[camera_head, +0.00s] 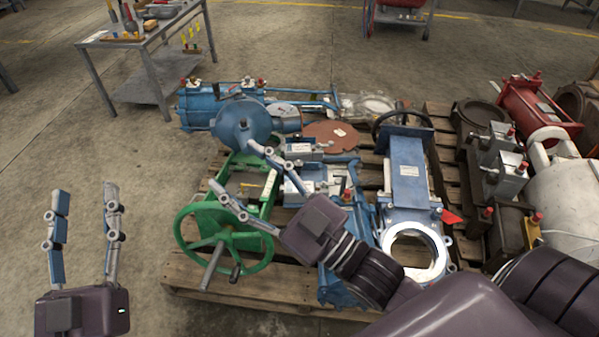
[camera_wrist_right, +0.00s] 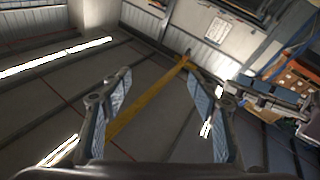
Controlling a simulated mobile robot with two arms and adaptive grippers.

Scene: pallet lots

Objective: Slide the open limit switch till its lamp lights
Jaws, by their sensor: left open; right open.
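On the pallet, two grey-blue box-like units with pale labels, an upper one (camera_head: 304,151) and a lower one (camera_head: 326,175), lie among blue valve parts; I cannot tell which thing is the limit switch, and no lit lamp is clear. My right gripper (camera_head: 232,165) is open and empty above the green valve frame, left of these units; its arm hides part of the pallet. Its spread fingers also show in the right wrist view (camera_wrist_right: 157,82), with nothing between them. My left gripper (camera_head: 85,192) is open and empty over bare floor, left of the pallet.
A green handwheel (camera_head: 183,238) stands at the pallet's front left. Red-capped grey boxes (camera_head: 504,180) and a red cylinder (camera_head: 540,108) crowd the far right. A grey table (camera_head: 140,41) stands back left; the left floor is clear.

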